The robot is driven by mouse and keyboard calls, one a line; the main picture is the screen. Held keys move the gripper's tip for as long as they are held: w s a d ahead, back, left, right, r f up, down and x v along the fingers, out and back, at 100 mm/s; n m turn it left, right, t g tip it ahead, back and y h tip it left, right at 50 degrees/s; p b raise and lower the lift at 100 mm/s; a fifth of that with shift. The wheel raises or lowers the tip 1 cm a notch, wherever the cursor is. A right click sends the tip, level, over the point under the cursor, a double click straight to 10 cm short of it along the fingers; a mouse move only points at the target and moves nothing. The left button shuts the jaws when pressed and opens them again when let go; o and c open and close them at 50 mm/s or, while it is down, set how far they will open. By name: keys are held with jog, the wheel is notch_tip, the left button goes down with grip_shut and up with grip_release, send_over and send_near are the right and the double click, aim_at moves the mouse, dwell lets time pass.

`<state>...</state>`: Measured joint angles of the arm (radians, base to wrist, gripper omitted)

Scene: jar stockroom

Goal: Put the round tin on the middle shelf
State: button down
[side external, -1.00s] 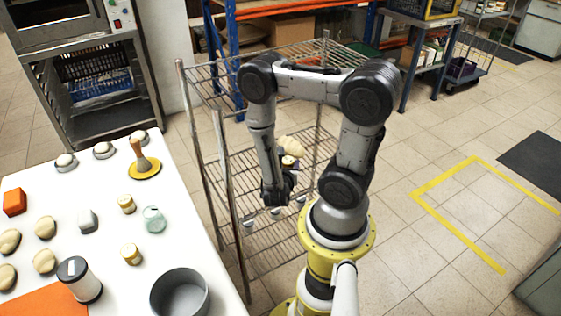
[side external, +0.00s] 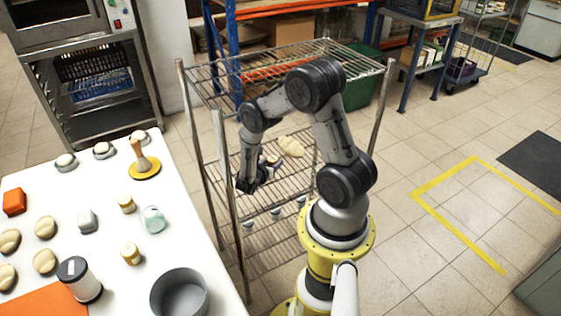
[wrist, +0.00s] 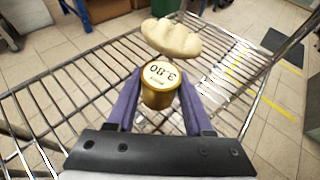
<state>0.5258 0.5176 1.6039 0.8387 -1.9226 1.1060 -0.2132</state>
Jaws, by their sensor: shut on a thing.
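The round tin (wrist: 158,97) has a gold side and a pale printed lid. My gripper (wrist: 160,80) is shut on it, with one purple finger on each side, in the wrist view. The tin (side external: 272,160) shows small in the side view, at the middle wire shelf (side external: 292,181) of the rack. In the wrist view, the shelf's wires (wrist: 72,85) lie beneath and around the tin. The tin looks upright. I cannot tell whether its base touches the wires.
A pale bread loaf (wrist: 171,37) lies on the same shelf just beyond the tin. The top shelf (side external: 300,68) is overhead, and a front rack post (side external: 228,190) stands left of my gripper. Small cups (side external: 275,213) stand lower down. Bare wires lie left of the tin.

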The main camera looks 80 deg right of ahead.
jog(key=w+d+n+t, duration=0.1)
jog(key=w+n+t, duration=0.1)
jog(key=w, duration=0.2)
jog(key=w+d+n+t, duration=0.1)
jog(key=w+t, duration=0.1)
jog(key=w, duration=0.2)
jog(key=w+d+n+t+y, duration=0.1)
jog(key=w+n+t, duration=0.1)
jog(key=w, duration=0.3)
jog(key=shift+d+r+n+t, duration=0.2)
jog(key=shift+r+n+t, duration=0.1)
jog(key=shift+r, duration=0.1)
jog(key=shift+w+r+n+t, duration=0.1)
jog(key=shift+w+n+t, duration=0.2)
jog(key=shift+w, duration=0.25)
jog(key=shift+w+f, duration=0.15)
jog(key=shift+f, duration=2.35)
jog(key=shift+f, duration=0.2)
jog(key=shift+c, duration=1.4)
grip_release()
jog(key=shift+r, duration=0.1)
